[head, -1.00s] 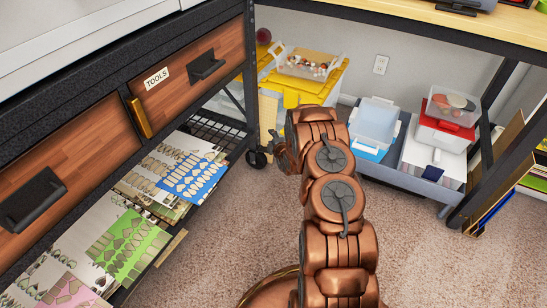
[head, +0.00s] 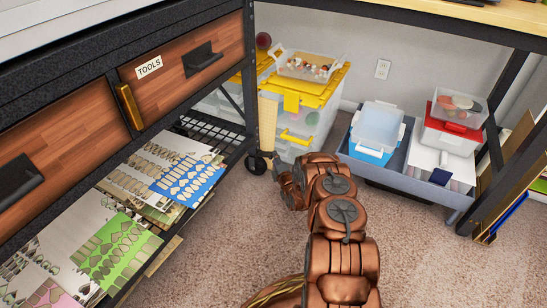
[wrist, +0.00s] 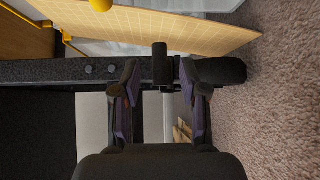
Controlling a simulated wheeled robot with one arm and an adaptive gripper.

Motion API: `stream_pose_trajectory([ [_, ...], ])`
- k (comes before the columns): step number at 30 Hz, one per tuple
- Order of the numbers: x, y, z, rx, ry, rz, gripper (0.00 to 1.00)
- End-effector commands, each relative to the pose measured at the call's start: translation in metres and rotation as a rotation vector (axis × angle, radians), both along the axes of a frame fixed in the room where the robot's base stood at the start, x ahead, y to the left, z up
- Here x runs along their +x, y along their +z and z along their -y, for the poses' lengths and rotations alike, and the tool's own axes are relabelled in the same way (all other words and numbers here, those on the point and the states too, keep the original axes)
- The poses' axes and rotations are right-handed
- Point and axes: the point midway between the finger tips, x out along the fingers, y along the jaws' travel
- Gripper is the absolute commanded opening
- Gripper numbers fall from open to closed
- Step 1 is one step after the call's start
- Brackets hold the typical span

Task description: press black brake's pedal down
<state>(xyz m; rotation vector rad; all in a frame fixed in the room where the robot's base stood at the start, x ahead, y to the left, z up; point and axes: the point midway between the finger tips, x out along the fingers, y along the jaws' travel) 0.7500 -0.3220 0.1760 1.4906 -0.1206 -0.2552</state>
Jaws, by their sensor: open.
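The black caster with its brake (head: 257,163) sits at the foot of the workbench's near leg, on the carpet. In the wrist view a black wheel (wrist: 222,71) lies at right of the dark leg. A short black upright piece (wrist: 160,62), which looks like the brake pedal, stands beside it between my fingertips. My gripper (wrist: 160,78) is open, its two fingers on either side of that piece, with nothing held. I cannot tell whether they touch it. In the head view my copper arm reaches down beside the caster, and its end (head: 284,178) is just right of it.
A tan perforated board (wrist: 150,28) leans close above the caster in the wrist view. Yellow-lidded bins (head: 300,110) stand behind it. A grey cart with boxes (head: 400,182) is at right. Shelves with sheets (head: 185,180) are at left. Carpet in front is clear.

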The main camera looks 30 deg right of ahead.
Motion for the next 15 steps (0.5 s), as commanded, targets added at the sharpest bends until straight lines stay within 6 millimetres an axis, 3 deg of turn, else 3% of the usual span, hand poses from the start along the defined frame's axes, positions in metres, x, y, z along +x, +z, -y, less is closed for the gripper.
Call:
stream_pose_trajectory([
  [7, 0.025, -0.002, 0.007, -0.001, -0.002, 0.003, 0.43],
  [15, 0.036, -0.003, 0.009, 0.001, 0.000, -0.002, 0.43],
])
